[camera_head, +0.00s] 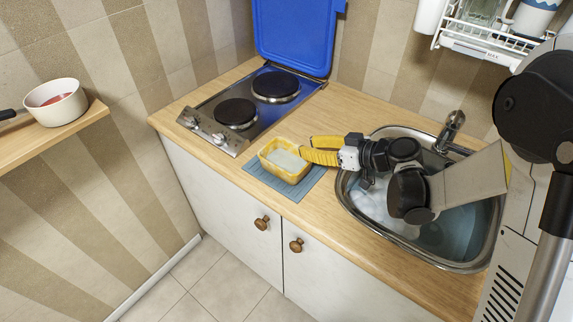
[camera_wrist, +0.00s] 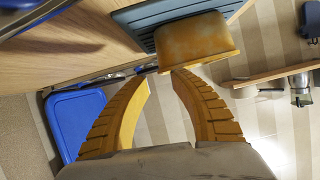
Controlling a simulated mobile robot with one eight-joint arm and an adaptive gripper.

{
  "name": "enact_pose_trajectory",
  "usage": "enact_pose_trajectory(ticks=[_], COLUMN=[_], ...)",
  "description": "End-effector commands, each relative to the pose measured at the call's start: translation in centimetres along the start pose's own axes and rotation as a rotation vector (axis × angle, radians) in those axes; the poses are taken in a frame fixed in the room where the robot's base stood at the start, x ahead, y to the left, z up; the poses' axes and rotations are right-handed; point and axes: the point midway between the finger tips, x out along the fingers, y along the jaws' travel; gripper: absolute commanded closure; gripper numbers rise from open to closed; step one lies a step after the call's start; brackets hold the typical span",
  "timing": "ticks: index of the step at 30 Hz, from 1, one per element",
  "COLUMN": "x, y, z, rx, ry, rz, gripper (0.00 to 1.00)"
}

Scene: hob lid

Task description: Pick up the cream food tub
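The food tub (camera_head: 284,168) looks yellow-ochre outside with a pale cream inside. It stands upright on a blue ribbed mat (camera_head: 257,181) on the counter in the head view. My gripper (camera_head: 306,147) has yellow fingers and reaches in from the right, with its tips close to the tub's right rim. The wrist view shows the tub (camera_wrist: 195,42) just beyond the fingertips, off to the right. My gripper (camera_wrist: 162,78) is open there, with nothing between its fingers. Whether a fingertip touches the tub is hard to tell.
A steel hob (camera_head: 207,126) with two black plates lies behind the tub, its blue lid (camera_head: 294,38) raised. The sink (camera_head: 349,196) is on the right beneath my arm. A dish rack (camera_head: 488,38) hangs above. A pot (camera_head: 57,101) stands on a shelf (camera_head: 60,138) at left.

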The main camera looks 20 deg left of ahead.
Motion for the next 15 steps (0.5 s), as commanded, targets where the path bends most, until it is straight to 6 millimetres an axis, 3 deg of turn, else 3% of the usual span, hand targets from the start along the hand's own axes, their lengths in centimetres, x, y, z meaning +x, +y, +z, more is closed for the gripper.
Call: enact_pose_trajectory(ticks=[10, 15], x=[4.6, 5.1], y=[-0.6, -0.5], z=[0.3, 0.1], rx=[0.0, 0.0], ry=[0.0, 0.0], rz=[-0.001, 0.001], gripper=[0.72, 0.72])
